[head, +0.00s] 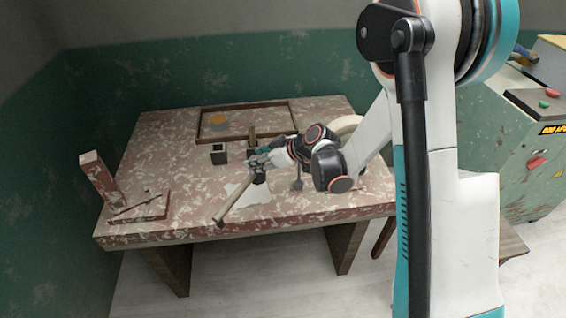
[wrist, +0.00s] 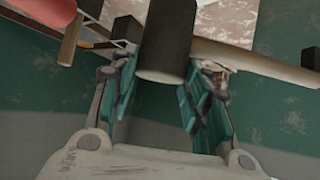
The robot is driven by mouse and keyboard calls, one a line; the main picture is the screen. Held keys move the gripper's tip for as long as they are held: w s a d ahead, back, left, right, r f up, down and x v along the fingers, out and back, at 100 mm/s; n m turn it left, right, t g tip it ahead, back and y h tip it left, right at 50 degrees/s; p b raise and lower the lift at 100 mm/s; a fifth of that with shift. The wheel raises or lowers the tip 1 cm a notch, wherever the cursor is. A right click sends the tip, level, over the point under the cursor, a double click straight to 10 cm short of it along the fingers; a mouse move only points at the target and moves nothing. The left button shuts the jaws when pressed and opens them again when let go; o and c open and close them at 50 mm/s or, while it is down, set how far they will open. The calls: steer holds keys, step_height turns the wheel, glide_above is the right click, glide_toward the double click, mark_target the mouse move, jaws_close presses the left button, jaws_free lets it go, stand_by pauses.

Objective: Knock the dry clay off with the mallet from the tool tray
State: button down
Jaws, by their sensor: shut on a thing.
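My gripper (head: 260,162) is above the front middle of the table. It is shut on a mallet with a dark cylindrical head (wrist: 166,38), which sits between the teal fingers in the wrist view. The mallet's pale wooden handle (head: 236,203) points down and left towards the table's front edge. It runs off to the right in the wrist view (wrist: 255,62). A pale, ragged-edged patch (head: 250,192) lies on the table below the gripper. I cannot tell whether it is the dry clay. The shallow wooden-rimmed tray (head: 245,105) at the back holds a flat orange round thing (head: 217,120).
The marbled red table (head: 165,140) has a small dark open box (head: 219,154) near its middle. At the left, a red block (head: 97,172) stands by a low slab (head: 150,208) with thin pieces on it. A green machine (head: 530,150) with buttons stands at the right.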

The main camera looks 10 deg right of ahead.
mark_target(259, 179)
steer(key=a+f+n+g+y+b, duration=0.1)
steer(key=a+f+n+g+b, duration=0.1)
steer(key=a+f+n+b, duration=0.1)
steer(key=shift+w+a+f+y+b, duration=0.3)
steer(key=shift+w+a+f+b, duration=0.25)
steer(key=shift+f, duration=0.3)
steer(key=shift+s, duration=0.15)
step_height(259, 179, up, 3)
steer(key=p, duration=0.2)
steer(key=shift+r+p, duration=0.2)
steer(key=shift+p, duration=0.15)
stand_by(0.6)
steer(key=shift+f, duration=0.1)
stand_by(0.4)
steer(key=shift+s+a+f+m+t+b, duration=0.1)
steer(key=shift+f+m+t+b, duration=0.35)
steer(key=shift+f+b, duration=1.15)
